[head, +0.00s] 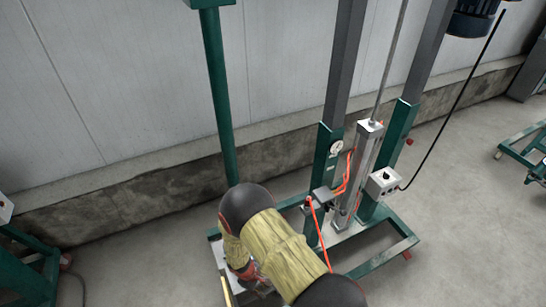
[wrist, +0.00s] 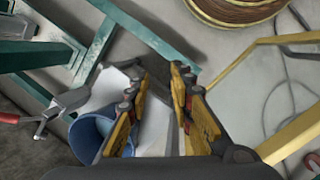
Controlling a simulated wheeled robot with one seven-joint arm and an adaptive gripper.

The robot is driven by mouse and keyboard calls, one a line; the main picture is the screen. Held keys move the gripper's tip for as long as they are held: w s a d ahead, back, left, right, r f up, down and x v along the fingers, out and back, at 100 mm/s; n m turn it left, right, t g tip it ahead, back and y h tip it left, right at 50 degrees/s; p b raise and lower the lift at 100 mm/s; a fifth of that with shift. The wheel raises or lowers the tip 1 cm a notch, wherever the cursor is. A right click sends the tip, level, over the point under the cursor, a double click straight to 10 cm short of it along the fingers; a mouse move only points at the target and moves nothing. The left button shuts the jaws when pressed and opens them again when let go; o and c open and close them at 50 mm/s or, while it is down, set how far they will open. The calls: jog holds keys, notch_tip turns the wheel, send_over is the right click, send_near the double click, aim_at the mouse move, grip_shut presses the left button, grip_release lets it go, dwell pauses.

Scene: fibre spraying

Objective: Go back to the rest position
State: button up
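In the wrist view my gripper (wrist: 157,82) has its two yellow-and-black fingers apart, with nothing held between them. A pale flat surface shows beyond the gap. In the head view my arm, in a yellowish cover with black joints, reaches down at the bottom centre in front of a green machine stand (head: 330,165). The arm hides part of the stand's base. I cannot make out the fingertips in the head view.
In the wrist view, a blue container (wrist: 88,135) lies beside the left finger, near red-handled pliers (wrist: 62,108). A brown spool (wrist: 235,8) and yellow bars (wrist: 295,135) are at right.

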jog(key=s+d+r+m+b, duration=0.15)
jog(key=d+r, duration=0.25)
jog(key=r, duration=0.6)
jog(key=s+d+r+m+g+b, duration=0.1)
jog(key=d+r+m, duration=0.2)
jog(key=r, duration=0.7)
jog(key=s+d+r+m+b, duration=0.15)
jog(key=d+r, duration=0.25)
jog(key=r, duration=0.6)
jog(key=s+d+r+m+t+y+b, duration=0.1)
jog(key=s+d+r+m+t+b, duration=0.1)
jog(key=r, duration=0.4)
jog(key=s+d+r+m+t+y+b, duration=0.1)
jog(key=s+d+r+m+t+b, duration=0.1)
jog(key=s+d+r, duration=0.3)
jog(key=s+d+r+m+t+b, duration=0.2)
jog(key=d+r, duration=0.3)
jog(key=r, duration=0.4)
jog(key=shift+s+d+m+y, duration=0.3)
jog(key=shift+s+d+y, duration=0.1)
jog(key=shift+s, duration=0.3)
jog(key=shift+a, duration=0.15)
